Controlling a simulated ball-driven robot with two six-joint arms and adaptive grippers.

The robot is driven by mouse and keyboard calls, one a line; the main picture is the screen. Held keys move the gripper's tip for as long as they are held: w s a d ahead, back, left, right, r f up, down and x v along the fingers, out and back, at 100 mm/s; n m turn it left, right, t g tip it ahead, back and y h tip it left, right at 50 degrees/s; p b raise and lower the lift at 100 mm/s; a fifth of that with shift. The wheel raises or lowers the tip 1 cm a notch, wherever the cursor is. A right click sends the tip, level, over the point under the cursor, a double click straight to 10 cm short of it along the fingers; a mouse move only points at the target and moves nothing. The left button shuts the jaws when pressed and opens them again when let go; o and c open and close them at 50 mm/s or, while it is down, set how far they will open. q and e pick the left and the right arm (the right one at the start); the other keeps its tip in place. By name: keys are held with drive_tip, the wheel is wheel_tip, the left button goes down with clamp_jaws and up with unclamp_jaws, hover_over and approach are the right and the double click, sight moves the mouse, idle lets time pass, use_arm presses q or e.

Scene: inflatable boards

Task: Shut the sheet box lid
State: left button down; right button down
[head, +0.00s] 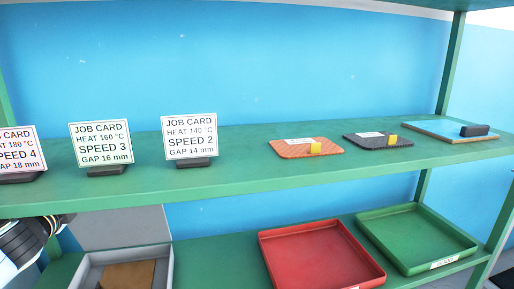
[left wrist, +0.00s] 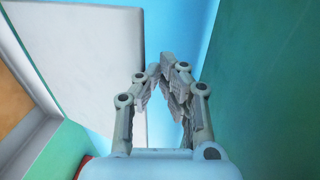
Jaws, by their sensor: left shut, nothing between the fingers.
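The sheet box (head: 169,262) is a grey open box on the lower shelf at the bottom left of the head view, with a brown sheet (head: 130,275) inside. Its grey lid (head: 125,228) stands up behind it, open. In the left wrist view the lid (left wrist: 95,60) is a large pale panel, with the box wall (left wrist: 38,135) and brown sheet at the left. My left gripper (left wrist: 168,72) is shut and empty, its fingertips near the lid's right edge; I cannot tell whether they touch. In the head view only my left arm shows clearly. My right gripper is out of view.
A red tray (head: 375,280) and a green tray (head: 465,247) stand right of the box. The upper green shelf (head: 240,180) overhangs the box, holding job cards (head: 100,143), sample pads (head: 290,153) and a blue board (head: 440,127). A blue wall is behind.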

use_arm(q)
drive_tip(key=shift+s+f, duration=0.25)
drive_tip(key=shift+f, duration=0.2)
drive_tip(key=shift+f+v, duration=0.15)
drive_tip(key=shift+v, duration=1.2)
drive_tip(key=shift+f+v, duration=0.15)
drive_tip(key=shift+v, duration=1.15)
drive_tip(key=shift+s+f, duration=0.1)
drive_tip(key=shift+s+d+f+b, duration=0.2)
drive_tip(key=shift+s+f+b, duration=0.15)
drive_tip(key=shift+s+b, duration=0.35)
drive_tip(key=shift+s+d+f+b, duration=0.2)
drive_tip(key=shift+s+f+b, duration=0.15)
drive_tip(key=shift+s, duration=0.5)
drive_tip(key=shift+s+d+f+b, duration=0.2)
drive_tip(key=shift+s+f+b, duration=0.15)
drive_tip(key=shift+s+b, duration=0.35)
drive_tip(key=shift+s, duration=0.15)
drive_tip(key=shift+s+d+f+b, duration=0.25)
drive_tip(key=shift+s+f+b, duration=0.65)
drive_tip(key=shift+s+b, duration=0.1)
drive_tip(key=shift+s+d+f+b, duration=0.2)
drive_tip(key=shift+s+f+b, duration=0.65)
drive_tip(key=shift+s+b, duration=0.1)
drive_tip(key=shift+f, duration=0.1)
